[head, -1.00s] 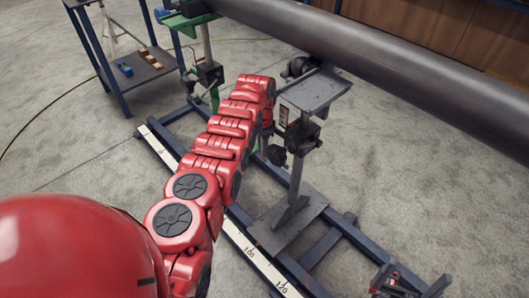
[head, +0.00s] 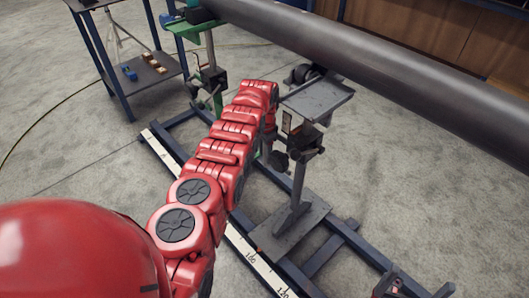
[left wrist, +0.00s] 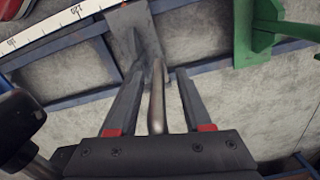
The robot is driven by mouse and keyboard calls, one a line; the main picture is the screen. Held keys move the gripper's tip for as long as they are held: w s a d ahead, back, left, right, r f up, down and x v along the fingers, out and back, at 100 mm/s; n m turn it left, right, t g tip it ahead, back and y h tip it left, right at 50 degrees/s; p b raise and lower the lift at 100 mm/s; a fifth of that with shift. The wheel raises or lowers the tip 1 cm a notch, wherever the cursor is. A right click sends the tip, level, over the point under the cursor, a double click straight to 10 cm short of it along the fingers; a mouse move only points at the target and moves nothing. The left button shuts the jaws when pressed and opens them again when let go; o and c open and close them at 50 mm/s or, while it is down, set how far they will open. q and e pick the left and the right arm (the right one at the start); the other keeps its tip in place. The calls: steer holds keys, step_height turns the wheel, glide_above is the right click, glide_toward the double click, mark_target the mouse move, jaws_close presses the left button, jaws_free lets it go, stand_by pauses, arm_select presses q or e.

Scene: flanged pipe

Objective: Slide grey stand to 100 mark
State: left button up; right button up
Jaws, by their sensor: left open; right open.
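The grey stand (head: 291,218) has a flat tray top, a post and a base plate on the blue rails, under the pipe (head: 370,65). Its post also shows in the left wrist view (left wrist: 157,95). My left gripper (left wrist: 158,76) is open, one finger on each side of the post, with gaps visible. In the head view my red left arm mostly hides that gripper. The white scale (head: 238,242) runs along the near rail. Small marks resembling 100 and 120 show near the stand's base. My right gripper (head: 390,286) is partly visible at the bottom edge, open.
A green stand (head: 212,75) holds the pipe further left, and its green foot shows in the left wrist view (left wrist: 262,35). A blue-framed side table (head: 150,72) with small parts stands at the upper left.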

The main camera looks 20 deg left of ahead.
arm_select(q)
step_height(320, 180, up, 6)
steer(key=p, duration=0.3)
steer(key=shift+f, duration=0.15)
step_height(320, 180, up, 6)
steer(key=shift+f+p, duration=0.1)
steer(key=shift+p, duration=0.35)
